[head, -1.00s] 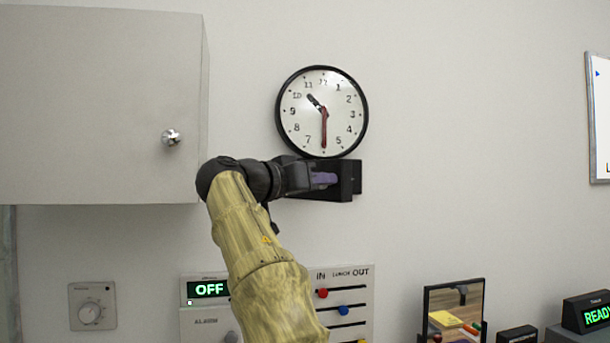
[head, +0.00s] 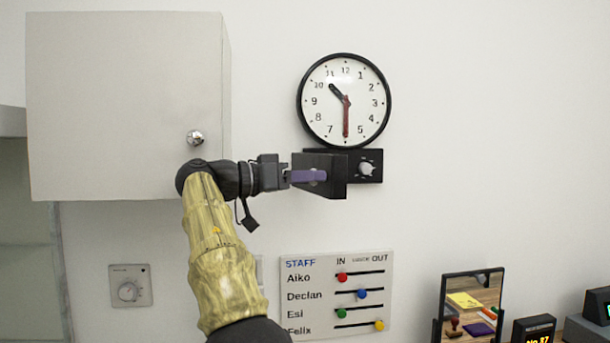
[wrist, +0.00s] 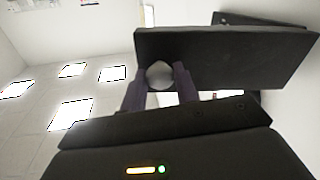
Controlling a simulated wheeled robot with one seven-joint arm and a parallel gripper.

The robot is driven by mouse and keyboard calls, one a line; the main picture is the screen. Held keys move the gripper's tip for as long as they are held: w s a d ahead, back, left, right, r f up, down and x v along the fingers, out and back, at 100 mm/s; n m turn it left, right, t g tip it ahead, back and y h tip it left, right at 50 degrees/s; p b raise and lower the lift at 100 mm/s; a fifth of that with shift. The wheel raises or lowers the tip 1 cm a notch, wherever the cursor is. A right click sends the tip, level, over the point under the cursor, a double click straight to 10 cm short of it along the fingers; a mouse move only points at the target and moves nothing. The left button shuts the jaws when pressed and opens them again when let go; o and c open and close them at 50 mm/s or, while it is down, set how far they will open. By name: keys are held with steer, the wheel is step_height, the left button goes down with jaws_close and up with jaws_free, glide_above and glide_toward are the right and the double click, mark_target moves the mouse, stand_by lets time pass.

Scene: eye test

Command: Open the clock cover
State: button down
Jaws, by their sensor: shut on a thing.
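The round wall clock (head: 345,125) has a white face and black rim. Below it is a black box (head: 376,154) on the wall. Its black cover (head: 335,185) stands swung out toward the left, and a silver dial (head: 367,169) is exposed on the box to its right. My gripper (head: 318,176), with purple fingers, is at the cover from the left. In the wrist view the fingers are shut on a pale round knob (wrist: 160,74) on the cover (wrist: 225,60). The grip point is hidden in the head view.
A grey wall cabinet (head: 120,110) with a silver knob (head: 195,137) is close behind and left of my arm. A staff board (head: 335,295) is below the clock. A mirror (head: 470,305) stands at lower right. The wall right of the clock is clear.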

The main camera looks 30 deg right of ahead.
steer(key=shift+f, duration=0.1)
steer(key=c, duration=1.1)
jaws_free()
steer(key=shift+o, duration=0.2)
steer(key=shift+d+b, duration=0.15)
steer(key=shift+b, duration=0.15)
